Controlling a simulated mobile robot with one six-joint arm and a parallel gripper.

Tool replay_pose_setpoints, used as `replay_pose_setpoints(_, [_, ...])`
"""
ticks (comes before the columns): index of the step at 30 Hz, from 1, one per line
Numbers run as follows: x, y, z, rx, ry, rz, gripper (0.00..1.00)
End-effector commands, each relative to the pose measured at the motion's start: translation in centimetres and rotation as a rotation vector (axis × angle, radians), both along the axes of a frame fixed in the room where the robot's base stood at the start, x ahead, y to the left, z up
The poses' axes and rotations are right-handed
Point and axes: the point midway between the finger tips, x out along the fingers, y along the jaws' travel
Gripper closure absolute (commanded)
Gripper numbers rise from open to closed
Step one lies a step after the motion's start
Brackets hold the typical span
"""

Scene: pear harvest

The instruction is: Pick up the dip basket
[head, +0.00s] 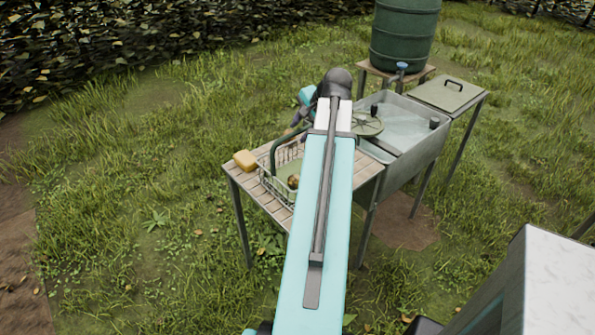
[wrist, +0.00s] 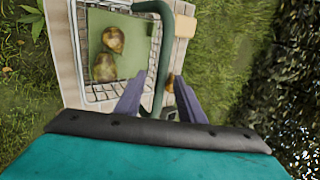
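The dip basket (head: 268,184) is a wire basket with a green arched handle (head: 274,150). It stands on a slatted wooden table (head: 240,178), partly hidden behind my arm. In the wrist view the basket (wrist: 88,50) has a green floor and two brownish-yellow pears (wrist: 113,40) inside. Its handle (wrist: 163,60) runs down between the two fingers of my gripper (wrist: 158,88). The fingers are apart, with a gap visible on both sides of the handle. In the head view the gripper is mostly hidden by my arm.
A yellow block (head: 245,160) sits on the table's left end. A green barrel (head: 404,35) stands behind. Grass lies around.

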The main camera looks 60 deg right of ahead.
Motion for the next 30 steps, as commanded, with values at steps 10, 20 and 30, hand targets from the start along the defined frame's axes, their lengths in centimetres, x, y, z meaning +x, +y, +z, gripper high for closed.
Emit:
replay_pose_setpoints(10, [0.8,-0.3,-1.3,0.000,0.000,-0.001,0.64])
replay_pose_setpoints(20, [0.8,-0.3,-1.4,0.000,0.000,-0.001,0.64])
replay_pose_setpoints(30, [2.1,-0.4,-3.0,0.002,0.001,0.000,0.64])
